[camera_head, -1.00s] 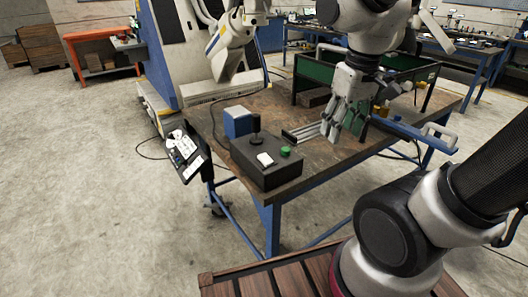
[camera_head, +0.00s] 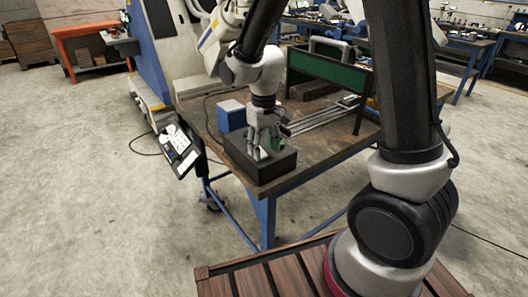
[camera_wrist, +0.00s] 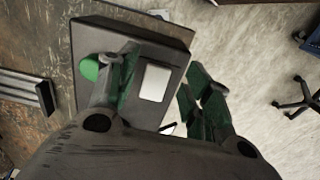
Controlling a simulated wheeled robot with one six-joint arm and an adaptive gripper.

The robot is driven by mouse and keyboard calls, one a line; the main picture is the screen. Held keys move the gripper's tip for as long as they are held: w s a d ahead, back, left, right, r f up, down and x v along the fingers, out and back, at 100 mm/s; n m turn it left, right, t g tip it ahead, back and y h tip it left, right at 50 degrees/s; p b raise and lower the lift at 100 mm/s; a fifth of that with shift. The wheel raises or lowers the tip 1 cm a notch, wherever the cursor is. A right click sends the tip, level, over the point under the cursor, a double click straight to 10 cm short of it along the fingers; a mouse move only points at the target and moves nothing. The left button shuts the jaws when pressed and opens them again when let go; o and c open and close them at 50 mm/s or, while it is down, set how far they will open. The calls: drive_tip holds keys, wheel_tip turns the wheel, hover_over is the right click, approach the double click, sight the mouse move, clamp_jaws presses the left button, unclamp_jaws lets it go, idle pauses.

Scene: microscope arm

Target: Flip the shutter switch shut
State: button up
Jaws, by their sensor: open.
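The black control box (camera_head: 281,172) stands on the near left part of the workbench. In the wrist view its top (camera_wrist: 160,45) carries a white rectangular switch (camera_wrist: 155,83) and a round green button (camera_wrist: 90,68). In the wrist view my gripper (camera_wrist: 163,68) is open and empty. One finger is between the green button and the white switch; the other is on the switch's far side, past the box edge. I cannot tell whether a finger touches the switch.
A blue box (camera_head: 231,116) stands behind the control box on the workbench (camera_head: 325,142). Metal rails (camera_head: 322,118) and a green-panelled frame (camera_head: 328,71) are to the right. A tilted panel (camera_head: 178,146) hangs at the bench's left edge. Open floor lies left.

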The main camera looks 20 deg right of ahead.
drive_tip(key=shift+f, duration=1)
drive_tip(key=c, duration=1)
drive_tip(key=shift+w+a+r+g+h, duration=0.15)
drive_tip(key=shift+w+g+h, duration=0.15)
drive_tip(key=shift+g, duration=0.7)
drive_tip(key=shift+w+r+g+h, duration=0.1)
drive_tip(key=shift+r+g+h, duration=0.1)
drive_tip(key=shift+g, duration=0.4)
drive_tip(key=shift+w+r+g+h, duration=0.1)
drive_tip(key=shift+g+h, duration=0.1)
drive_tip(key=shift+g, duration=0.4)
drive_tip(key=o, duration=1)
drive_tip(key=v, duration=1.2)
